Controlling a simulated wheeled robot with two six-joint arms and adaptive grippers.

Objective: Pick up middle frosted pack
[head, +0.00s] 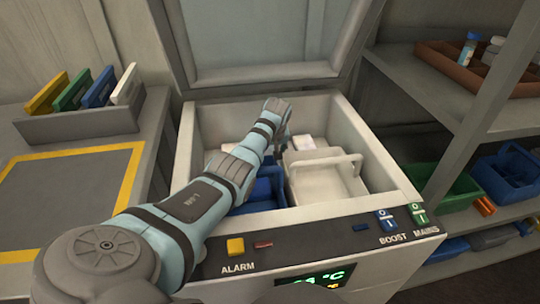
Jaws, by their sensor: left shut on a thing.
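An open chest freezer (385,165) stands in front of me with its lid raised. My left arm reaches over its front edge, and my left gripper (285,142) is down inside near the back. The gripper is shut on a pale frosted pack, mostly hidden by my wrist and fingers. Another whitish pack (303,143) shows just right of the gripper. A white basket (330,172) with a raised handle sits right of the arm. A blue basket (264,188) is partly hidden under the arm. My right gripper is not in view.
A grey rack (80,125) with coloured panels and a yellow-bordered mat (75,195) are on the left bench. Right shelves hold a brown tray (470,75), a green bin (445,190) and a blue bin (508,172).

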